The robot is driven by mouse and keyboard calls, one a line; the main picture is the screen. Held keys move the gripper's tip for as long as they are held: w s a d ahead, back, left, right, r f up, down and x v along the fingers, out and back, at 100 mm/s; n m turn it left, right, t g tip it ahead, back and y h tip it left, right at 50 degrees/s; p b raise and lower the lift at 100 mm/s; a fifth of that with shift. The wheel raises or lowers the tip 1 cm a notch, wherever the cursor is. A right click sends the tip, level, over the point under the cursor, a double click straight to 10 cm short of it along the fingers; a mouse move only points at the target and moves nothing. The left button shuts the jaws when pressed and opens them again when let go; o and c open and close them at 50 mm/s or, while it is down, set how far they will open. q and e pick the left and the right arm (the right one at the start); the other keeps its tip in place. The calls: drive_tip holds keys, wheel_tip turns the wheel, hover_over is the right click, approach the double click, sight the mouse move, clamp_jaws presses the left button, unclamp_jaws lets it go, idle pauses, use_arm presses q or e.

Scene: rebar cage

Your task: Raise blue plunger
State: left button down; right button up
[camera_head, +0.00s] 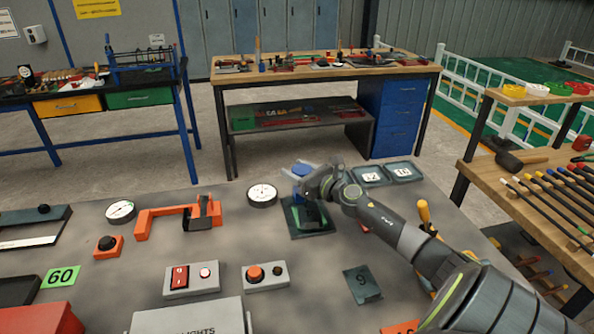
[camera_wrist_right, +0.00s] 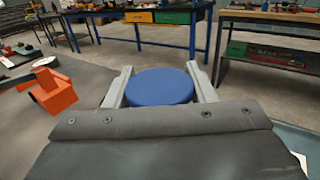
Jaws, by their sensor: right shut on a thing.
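The blue plunger shows as a small blue top (camera_head: 301,170) above a dark green square base (camera_head: 310,226) on the grey table in the head view. In the right wrist view its round blue top (camera_wrist_right: 160,87) sits between the two grey fingers. My right gripper (camera_head: 300,172) reaches in from the right and is shut on the plunger, one finger on each side of its top. My gripper and wrist hide part of the plunger's shaft. My left gripper is not in view.
A round gauge (camera_head: 262,194) stands just left of the plunger, with an orange bracket (camera_head: 165,221) farther left. Grey tiles (camera_head: 403,171) lie to the right. A box with an orange knob (camera_head: 255,274) lies nearer the front. Bare tabletop surrounds the dark base's front.

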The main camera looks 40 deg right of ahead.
wheel_tip(320, 180, up, 2)
drive_tip(key=shift+p, duration=0.8)
drive_tip(key=shift+w, duration=0.1)
drive_tip(key=o, duration=1.4)
drive_tip(key=shift+f, duration=0.1)
